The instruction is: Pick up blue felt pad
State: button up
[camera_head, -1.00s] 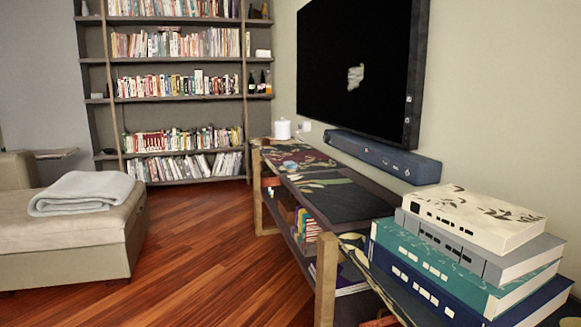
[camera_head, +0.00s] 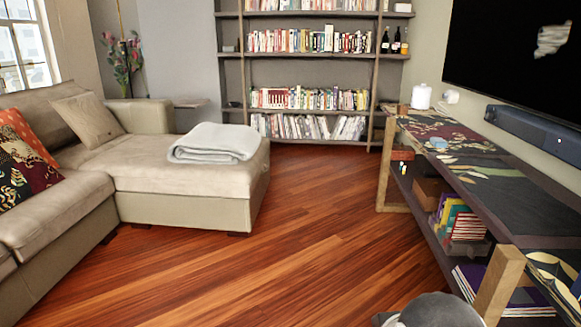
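I cannot make out a blue felt pad for certain in this view. A small pale bluish patch (camera_head: 437,142) shows on the far part of the long console's top, too small to identify. My gripper is not in view; a grey rounded part of my own arm shows at the bottom edge, right of centre.
The long low console (camera_head: 519,205) runs along the right wall, with books and boxes on its lower shelf. A beige sofa (camera_head: 180,180) with a folded grey blanket (camera_head: 215,142) stands at left. A bookshelf (camera_head: 310,70) fills the back. The wooden floor (camera_head: 290,225) between is clear.

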aim_at(438, 143)
jog(key=i+j+u, duration=0.15)
jog(key=i, duration=0.4)
jog(key=i+j+u, duration=0.1)
jog(key=i, duration=0.4)
jog(key=i+l+z, duration=0.1)
jog(key=i+z, duration=0.65)
jog(key=i+j+z, duration=0.15)
jog(key=i+z, duration=0.25)
jog(key=i+j+z, duration=0.4)
jog(key=i+z, duration=0.3)
jog(key=z, duration=0.15)
jog(key=i+j+z, duration=0.1)
jog(key=i+z, duration=0.2)
jog(key=z, duration=0.15)
jog(key=i+j+z, duration=0.25)
jog(key=z, duration=0.2)
jog(key=i, duration=0.05)
